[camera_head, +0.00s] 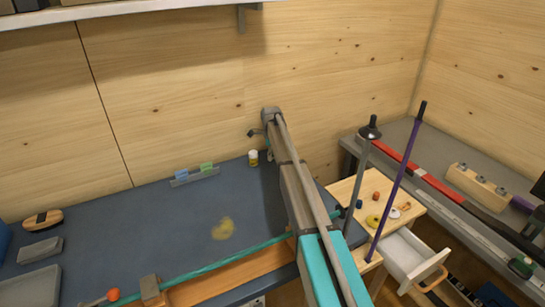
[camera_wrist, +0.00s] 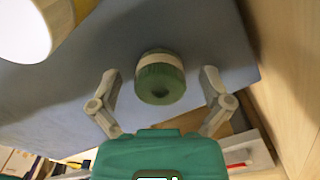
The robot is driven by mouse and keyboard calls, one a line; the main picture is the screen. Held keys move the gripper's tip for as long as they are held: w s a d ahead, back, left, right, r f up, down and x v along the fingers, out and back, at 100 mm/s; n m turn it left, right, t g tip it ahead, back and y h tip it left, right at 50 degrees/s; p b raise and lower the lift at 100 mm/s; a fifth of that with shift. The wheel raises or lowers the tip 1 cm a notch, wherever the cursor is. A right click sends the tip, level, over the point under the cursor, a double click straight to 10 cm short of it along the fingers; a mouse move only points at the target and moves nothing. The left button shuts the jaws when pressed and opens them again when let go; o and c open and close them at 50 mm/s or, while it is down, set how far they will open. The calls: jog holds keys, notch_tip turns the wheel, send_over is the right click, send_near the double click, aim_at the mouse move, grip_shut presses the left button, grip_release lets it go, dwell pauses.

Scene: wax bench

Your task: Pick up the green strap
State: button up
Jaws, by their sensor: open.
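A rolled green strap with a pale band around its middle (camera_wrist: 160,78) lies on the blue-grey bench top (camera_wrist: 205,50) in the wrist view. My gripper (camera_wrist: 160,90) is open, with one finger to the left of the strap and one to its right. Gaps show between both fingers and the strap, and nothing is held. In the head view my gripper (camera_head: 264,138) is over the back right of the bench, near the wooden wall. I cannot make out the strap there; my arm seems to hide it.
Blue and green blocks in a grey holder (camera_head: 195,175) stand farther left. The bench middle is mostly clear.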

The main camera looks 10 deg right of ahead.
jog(key=c, duration=1)
jog(key=shift+r, duration=0.25)
notch_tip(320, 180, up, 2)
jog(key=p, duration=0.2)
jog(key=shift+r+p, duration=0.1)
jog(key=shift+p, duration=0.25)
jog(key=s+a+r+p, duration=0.1)
jog(key=s+r+p, duration=0.2)
jog(key=s, duration=0.1)
jog(key=s+a+r+p, duration=0.1)
jog(key=s+r+p, duration=0.3)
jog(key=s, duration=0.1)
jog(key=s+a+r+p, duration=0.1)
jog(key=s+r+p, duration=0.2)
jog(key=s, duration=0.1)
jog(key=shift+s+r, duration=0.2)
jog(key=shift+s, duration=0.2)
